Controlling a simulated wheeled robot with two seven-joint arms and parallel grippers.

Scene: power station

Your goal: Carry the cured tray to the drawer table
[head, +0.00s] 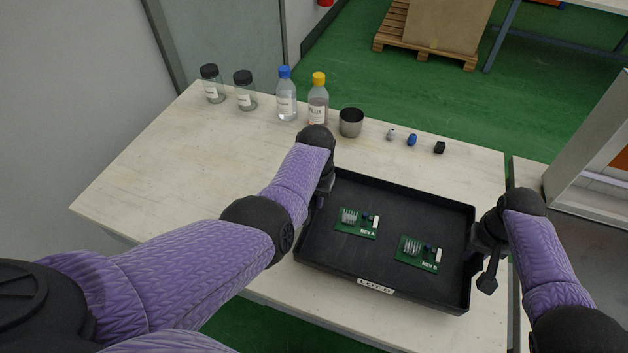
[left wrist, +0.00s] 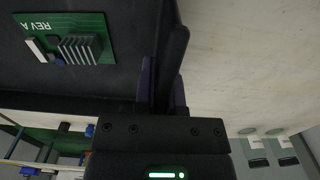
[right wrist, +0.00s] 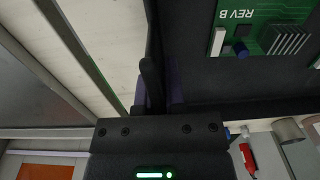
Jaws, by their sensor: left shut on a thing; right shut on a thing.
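The black tray (head: 372,277) is over the front right of the pale table, with two green circuit boards lying in it. One board (head: 357,222) is marked REV A and the other board (head: 420,254) REV B. A label is on the tray's front wall. My left gripper (left wrist: 166,85) is shut on the tray's left wall. My right gripper (right wrist: 158,88) is shut on the tray's right wall. In the head view my left wrist (head: 318,180) hides part of the left wall. I cannot tell whether the tray touches the table.
Along the table's (head: 150,180) back edge stand two dark-lidded jars (head: 244,96), a blue-capped bottle (head: 286,103), a yellow-capped bottle (head: 318,108), a metal cup (head: 351,123) and small parts (head: 412,140). The table's left part is clear. A pallet with a box (head: 437,25) is beyond.

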